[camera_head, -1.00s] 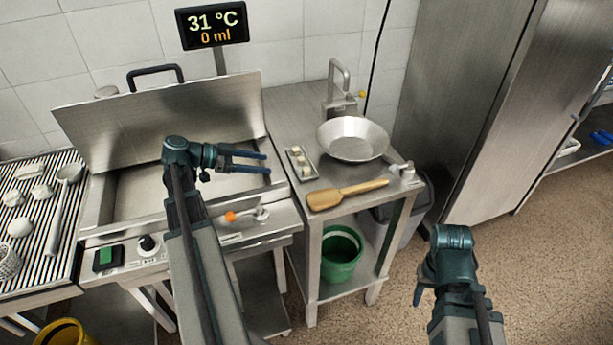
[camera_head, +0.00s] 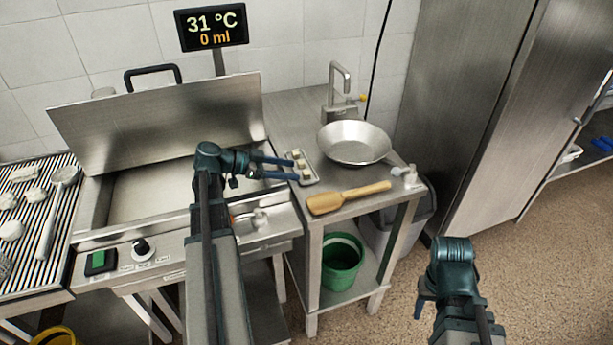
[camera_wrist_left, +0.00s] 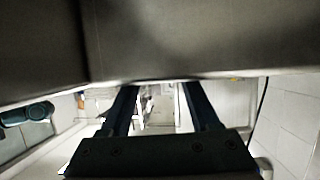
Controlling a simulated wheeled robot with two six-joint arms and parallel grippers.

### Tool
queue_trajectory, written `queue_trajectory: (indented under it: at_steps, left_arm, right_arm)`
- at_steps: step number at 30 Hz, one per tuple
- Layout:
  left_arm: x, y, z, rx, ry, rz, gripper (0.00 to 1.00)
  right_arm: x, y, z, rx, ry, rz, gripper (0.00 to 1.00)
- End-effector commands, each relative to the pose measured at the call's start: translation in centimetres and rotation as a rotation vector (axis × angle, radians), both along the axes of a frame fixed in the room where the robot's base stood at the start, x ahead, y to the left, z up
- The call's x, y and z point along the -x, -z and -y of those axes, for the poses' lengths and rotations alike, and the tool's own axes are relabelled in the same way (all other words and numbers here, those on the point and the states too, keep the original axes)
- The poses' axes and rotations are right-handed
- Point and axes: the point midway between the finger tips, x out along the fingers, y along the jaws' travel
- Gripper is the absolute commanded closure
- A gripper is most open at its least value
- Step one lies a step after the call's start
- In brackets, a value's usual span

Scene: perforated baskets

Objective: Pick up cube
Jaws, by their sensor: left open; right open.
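Small pale cubes (camera_head: 301,164) sit in a row on a small metal tray (camera_head: 313,181) on the steel side table. My left gripper (camera_head: 294,170) is open, its two blue fingers reaching right so that the tips overlap the tray's left side in the head view. I cannot tell whether a cube lies between them or how high they are. In the left wrist view the fingers (camera_wrist_left: 160,100) are apart, with only blurred pale shapes between. My right gripper (camera_head: 420,304) is open at the lower right, away from the table, its fingers partly hidden.
A metal pan (camera_head: 353,143) and a wooden spatula (camera_head: 347,197) lie on the same table, near a tap (camera_head: 340,90). A steel cooker with a raised lid (camera_head: 160,120) stands left. A green bucket (camera_head: 342,262) is on the lower shelf. Floor at right is clear.

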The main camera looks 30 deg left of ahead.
Motion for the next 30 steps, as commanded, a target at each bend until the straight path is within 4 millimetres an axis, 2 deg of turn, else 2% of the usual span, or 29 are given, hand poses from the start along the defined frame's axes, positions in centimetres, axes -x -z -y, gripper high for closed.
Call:
queue_trajectory:
  at_steps: [10, 18, 28, 30]
  left_arm:
    - [-3.0, 2.1, 3.0, 0.000, 0.002, 0.000, 0.38]
    - [-3.4, 2.1, 3.4, -0.005, 0.002, -0.003, 0.38]
    - [-3.4, 2.2, 3.2, -0.006, -0.001, -0.002, 0.98]
    - [-3.4, 2.2, 3.2, -0.006, -0.002, -0.002, 1.00]
  right_arm:
    - [0.0, 2.0, 0.0, 0.000, 0.000, 0.000, 0.50]
    - [0.0, 2.0, 0.0, 0.000, 0.000, 0.000, 0.50]
    - [0.0, 2.1, 0.0, 0.000, 0.000, 0.000, 0.50]
    - [0.0, 2.1, 0.0, 0.000, 0.000, 0.000, 0.50]
